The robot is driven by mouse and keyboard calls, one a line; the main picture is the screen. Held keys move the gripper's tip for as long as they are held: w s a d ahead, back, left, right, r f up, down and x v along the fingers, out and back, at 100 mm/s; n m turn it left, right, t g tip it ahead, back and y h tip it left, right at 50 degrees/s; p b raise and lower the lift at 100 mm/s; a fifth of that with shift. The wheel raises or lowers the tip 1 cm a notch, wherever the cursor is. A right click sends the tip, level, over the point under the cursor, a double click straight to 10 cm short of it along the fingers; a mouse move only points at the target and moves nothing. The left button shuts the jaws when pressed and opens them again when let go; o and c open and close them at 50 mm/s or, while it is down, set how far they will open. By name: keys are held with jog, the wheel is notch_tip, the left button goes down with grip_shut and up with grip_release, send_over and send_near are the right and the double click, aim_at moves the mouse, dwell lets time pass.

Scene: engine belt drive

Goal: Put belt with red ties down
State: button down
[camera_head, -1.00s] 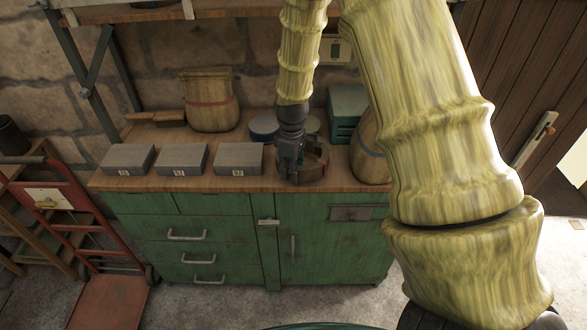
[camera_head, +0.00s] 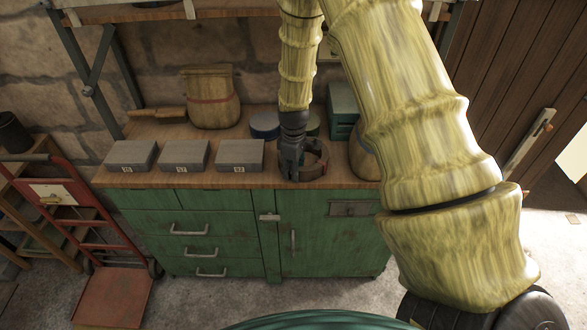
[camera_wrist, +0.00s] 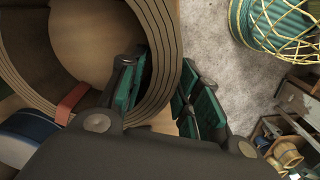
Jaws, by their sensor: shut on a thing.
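The belt with red ties (camera_wrist: 165,45) is a dark ribbed loop in the wrist view, and one red tie (camera_wrist: 70,103) shows on its near side. My gripper (camera_wrist: 160,95) is shut on the loop's wall, with one green-padded finger inside and one outside. In the head view the belt (camera_head: 316,158) is at the front of the wooden benchtop (camera_head: 258,183), right of my gripper (camera_head: 290,172). The gripper points down there and hides part of the belt. I cannot tell whether the belt touches the wood.
Three grey numbered boxes (camera_head: 185,156) stand in a row to the left. A blue round tin (camera_head: 265,125) and a teal case (camera_head: 343,105) are behind. A barrel-like container (camera_head: 362,155) is close on the right. The green cabinet (camera_head: 230,235) is below.

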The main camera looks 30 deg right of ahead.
jog(key=c, duration=1)
grip_release()
notch_tip(320, 180, up, 12)
jog(key=b, duration=0.4)
